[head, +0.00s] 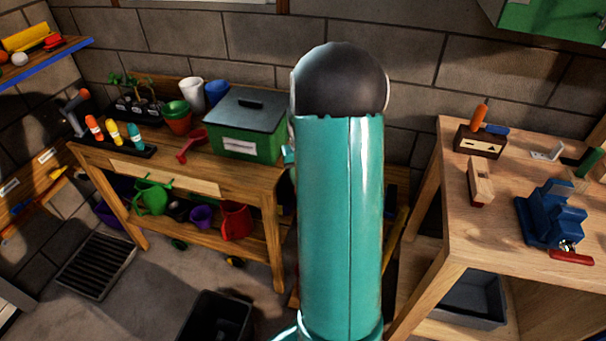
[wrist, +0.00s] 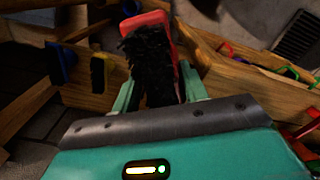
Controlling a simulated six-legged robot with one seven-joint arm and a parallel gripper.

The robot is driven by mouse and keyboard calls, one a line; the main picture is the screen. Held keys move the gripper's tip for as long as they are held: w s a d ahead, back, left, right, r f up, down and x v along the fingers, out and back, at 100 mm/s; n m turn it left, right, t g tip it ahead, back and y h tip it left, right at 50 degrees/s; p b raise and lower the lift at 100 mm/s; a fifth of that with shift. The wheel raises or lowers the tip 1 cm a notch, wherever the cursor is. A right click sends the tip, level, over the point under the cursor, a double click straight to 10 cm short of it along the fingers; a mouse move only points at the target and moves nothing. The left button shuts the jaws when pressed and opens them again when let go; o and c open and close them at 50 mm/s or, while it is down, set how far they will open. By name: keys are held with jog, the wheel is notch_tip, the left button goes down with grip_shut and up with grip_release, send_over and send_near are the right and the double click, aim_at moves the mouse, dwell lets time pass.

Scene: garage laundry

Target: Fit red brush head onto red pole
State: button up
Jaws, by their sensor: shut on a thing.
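In the wrist view my gripper (wrist: 155,88) is shut on the red brush head (wrist: 148,20). Its thick black bristles (wrist: 150,60) face the camera, and its red back shows at the top and along the right edge. The brush head stands out beyond the fingertips. In the head view my arm fills the middle and hides the gripper and brush head. I cannot make out the red pole in either view.
A potting bench (head: 225,185) with a green box (head: 248,142) stands left of my arm. A workbench (head: 535,255) with a blue vise (head: 550,212) stands at right. A yellow pole (head: 397,235) shows between them. A black bin (head: 215,318) stands on the floor. The wrist view shows blue (wrist: 61,62) and yellow (wrist: 101,70) pieces.

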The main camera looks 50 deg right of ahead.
jog(key=shift+f, duration=1.5)
jog(key=o, duration=1.1)
notch_tip(320, 180, up, 14)
jog(key=shift+f, duration=0.15)
